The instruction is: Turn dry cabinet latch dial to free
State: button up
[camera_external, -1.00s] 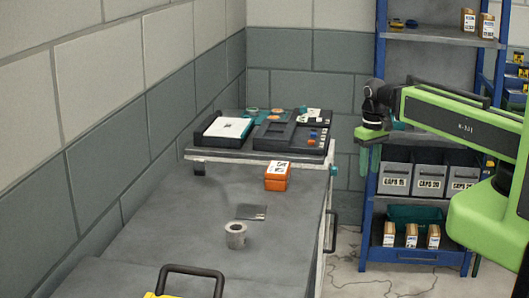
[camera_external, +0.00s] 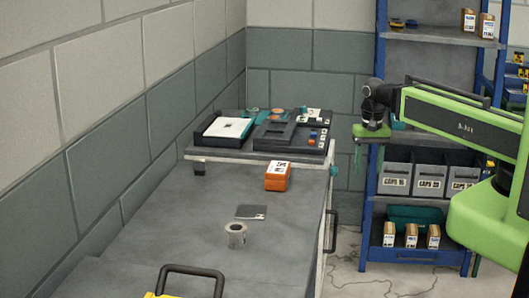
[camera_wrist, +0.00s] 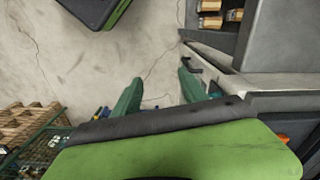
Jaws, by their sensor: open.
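I cannot make out a dry cabinet or a marked latch dial for certain. A small teal knob (camera_external: 333,171) shows at the right end of the raised shelf on the bench; whether it is the dial I cannot tell. My gripper (camera_external: 358,167) hangs in the air to the right of that knob, fingers pointing down, in front of the blue rack. In the wrist view my gripper (camera_wrist: 160,88) is open, its two green fingers apart with only floor between them. Nothing is held.
A grey bench (camera_external: 185,250) carries an orange box (camera_external: 277,176), a grey cylinder (camera_external: 236,235) and a dark plate (camera_external: 251,212). Trays stand on its raised shelf. A blue rack (camera_external: 367,220) holds grey bins (camera_external: 430,180). A wooden pallet (camera_wrist: 30,128) shows at lower left in the wrist view.

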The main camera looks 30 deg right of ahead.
jog(key=w+m+p, duration=0.1)
jog(key=w+m, duration=0.2)
jog(key=m, duration=0.5)
notch_tip(320, 180, up, 14)
jog(key=m+p, duration=1.2)
jog(key=p, duration=0.1)
send_over(334, 167)
notch_tip(334, 167, down, 18)
jog(key=b, duration=1.8)
jog(key=shift+w+d, duration=0.1)
jog(key=shift+d, duration=0.05)
jog(key=shift+r, duration=0.1)
jog(key=shift+c, duration=0.3)
